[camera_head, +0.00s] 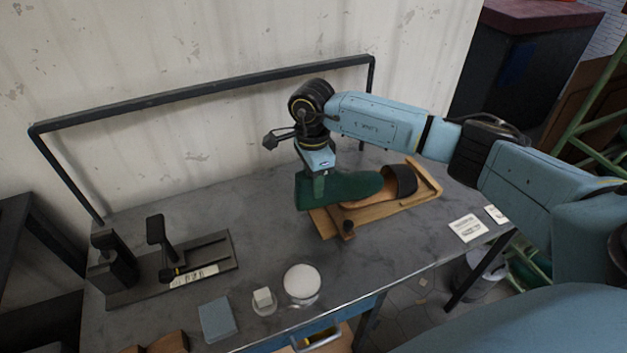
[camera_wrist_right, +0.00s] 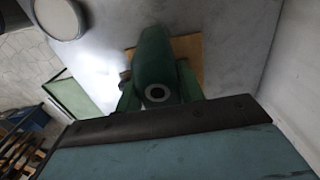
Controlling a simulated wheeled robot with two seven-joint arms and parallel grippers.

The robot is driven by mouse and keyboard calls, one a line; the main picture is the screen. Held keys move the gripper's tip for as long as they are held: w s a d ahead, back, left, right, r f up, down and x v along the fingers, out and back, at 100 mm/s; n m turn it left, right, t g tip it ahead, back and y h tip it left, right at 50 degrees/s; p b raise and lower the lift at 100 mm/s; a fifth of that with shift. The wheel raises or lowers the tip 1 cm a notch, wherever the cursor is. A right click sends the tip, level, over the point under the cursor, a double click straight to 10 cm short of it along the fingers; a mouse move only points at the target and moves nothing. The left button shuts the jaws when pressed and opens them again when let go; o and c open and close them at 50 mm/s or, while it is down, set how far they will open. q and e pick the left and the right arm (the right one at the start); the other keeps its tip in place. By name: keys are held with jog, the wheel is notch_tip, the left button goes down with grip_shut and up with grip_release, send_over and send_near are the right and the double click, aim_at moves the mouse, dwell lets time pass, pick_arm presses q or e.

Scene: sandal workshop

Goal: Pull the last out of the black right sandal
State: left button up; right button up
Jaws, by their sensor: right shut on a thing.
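The green last (camera_head: 345,187) lies over the tan sole of the sandal, with its toe end at the black strap (camera_head: 405,180). I cannot tell whether the toe tip is still under the strap. The sandal sits on a wooden board (camera_head: 428,190). My right gripper (camera_head: 319,190) is shut on the heel end of the last, from above. In the right wrist view the last (camera_wrist_right: 153,62) is between the fingers (camera_wrist_right: 160,95), with a ringed hole in its near end; the board (camera_wrist_right: 188,48) shows behind it. My left gripper is not in view.
A black rail (camera_head: 210,93) runs along the bench's back. A black clamp device (camera_head: 160,240) stands left. Cards (camera_head: 467,228) lie right.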

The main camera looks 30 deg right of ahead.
jog(key=shift+r+p, duration=1.35)
jog(key=shift+r, duration=1.05)
